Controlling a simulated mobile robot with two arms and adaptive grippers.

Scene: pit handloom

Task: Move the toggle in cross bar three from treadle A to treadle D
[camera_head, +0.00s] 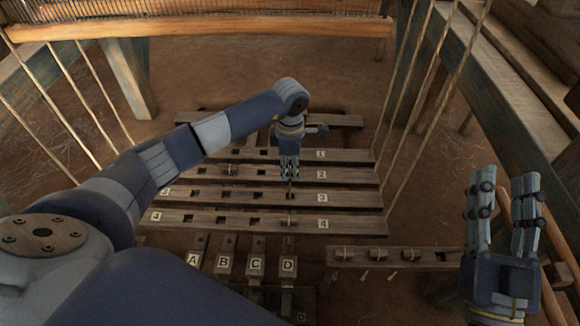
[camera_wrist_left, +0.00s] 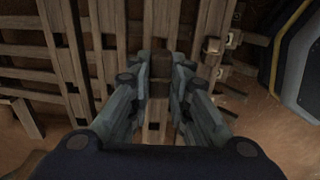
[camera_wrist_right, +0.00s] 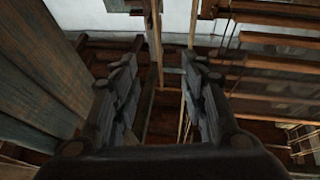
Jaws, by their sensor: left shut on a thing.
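Cross bar three (camera_head: 240,194) carries the label 3 at its right end and shows dark empty slots above treadles A (camera_head: 193,262), B (camera_head: 224,264) and C (camera_head: 256,266). My left gripper (camera_head: 289,178) points down over this bar, in line with treadle D (camera_head: 288,266). It is shut on a small, thin toggle (camera_head: 290,188), mostly hidden by the fingers. I cannot tell how deep the toggle sits in the slot. The left wrist view shows the fingers (camera_wrist_left: 160,85) close together over the bars. My right gripper (camera_head: 505,205) is open and empty at the far right.
Cross bar four (camera_head: 170,217) lies in front, with a toggle (camera_head: 290,222) in its D slot. Cross bar two (camera_head: 300,174) behind has a toggle (camera_head: 230,169) near B. A rack (camera_head: 440,257) with several toggles lies front right. Slanting cords (camera_head: 395,95) flank the bars.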

